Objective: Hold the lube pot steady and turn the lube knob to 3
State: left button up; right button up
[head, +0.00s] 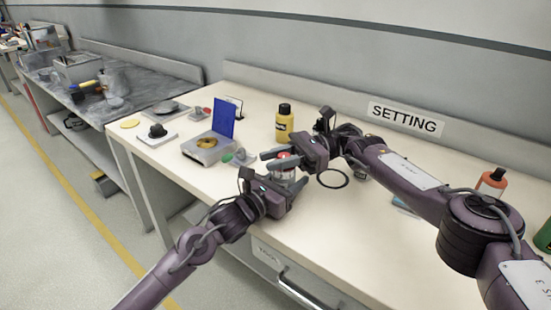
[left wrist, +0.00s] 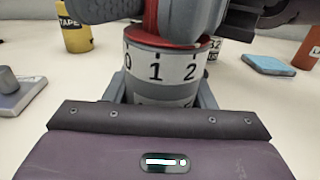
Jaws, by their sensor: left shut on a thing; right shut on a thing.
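The lube pot (head: 284,174) is a small grey cylinder standing on the bench, and it also shows in the left wrist view (left wrist: 158,92). Its white scale band reads 0, 1 and 2 there, with 1 near the middle. The red lube knob (head: 283,154) is on top, and its red rim (left wrist: 170,43) shows in the left wrist view. My left gripper (head: 286,181) is shut around the pot's body. My right gripper (head: 282,158) is shut on the knob from above and hides much of it. No 3 is visible, and I cannot make out a pointer mark.
A yellow bottle (head: 284,122) stands behind the pot. A black ring (head: 333,178) lies to the right. A blue block (left wrist: 268,65) shows in the left wrist view. A SETTING sign (head: 405,118) is at the back.

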jog(key=o, duration=1)
jog(key=shift+r, duration=0.1)
notch_tip(320, 180, up, 10)
jog(key=shift+f, duration=0.15)
